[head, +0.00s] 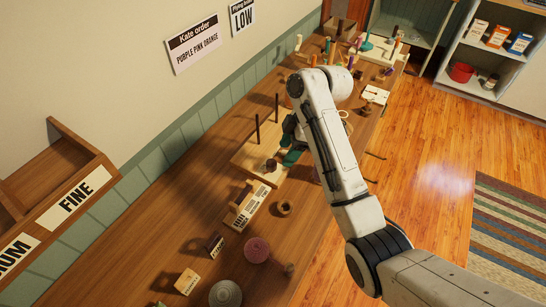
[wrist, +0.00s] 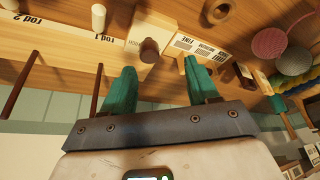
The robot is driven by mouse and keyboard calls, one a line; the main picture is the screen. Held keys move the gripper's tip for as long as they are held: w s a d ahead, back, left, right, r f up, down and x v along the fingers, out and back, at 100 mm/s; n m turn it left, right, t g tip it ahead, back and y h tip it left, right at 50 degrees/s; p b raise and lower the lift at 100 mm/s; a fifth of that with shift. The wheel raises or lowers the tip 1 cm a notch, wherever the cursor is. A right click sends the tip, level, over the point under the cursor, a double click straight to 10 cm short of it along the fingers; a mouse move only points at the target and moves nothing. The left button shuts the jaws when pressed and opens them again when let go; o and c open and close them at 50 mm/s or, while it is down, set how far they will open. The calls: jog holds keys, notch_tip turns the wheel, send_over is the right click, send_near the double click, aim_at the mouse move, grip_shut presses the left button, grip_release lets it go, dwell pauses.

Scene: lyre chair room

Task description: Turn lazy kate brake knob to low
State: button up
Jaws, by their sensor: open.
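The lazy kate is a pale wooden board (head: 245,158) with dark upright rods, on the bench in the head view. Its brown round brake knob (head: 271,164) sits near the board's front end. In the wrist view the knob (wrist: 150,51) stands on a white label plate (wrist: 152,28) whose print I cannot read. My gripper (head: 290,155) has green fingers and is open and empty, close beside the knob. In the wrist view my gripper's fingertips (wrist: 160,64) are apart, with the knob just beyond the gap between them. Part of the kate is hidden behind my arm.
A wall sign (head: 242,16) reads LOW; another (head: 193,43) reads PURPLE PINK ORANGE. Dark rods (wrist: 97,90) stand near my left finger in the wrist view.

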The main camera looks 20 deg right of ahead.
aim_at(272, 162)
jog(key=shift+n+g, duration=0.3)
jog(key=shift+n, duration=0.6)
jog(key=w+a+f, duration=0.1)
jog(key=f, duration=0.1)
jog(key=w+a+f, duration=0.1)
jog(key=f, duration=0.1)
jog(key=w+a+f, duration=0.1)
jog(key=f, duration=0.1)
jog(key=shift+f, duration=0.4)
jog(key=shift+c, duration=0.3)
jog(key=c, duration=1)
jog(key=shift+o, duration=0.2)
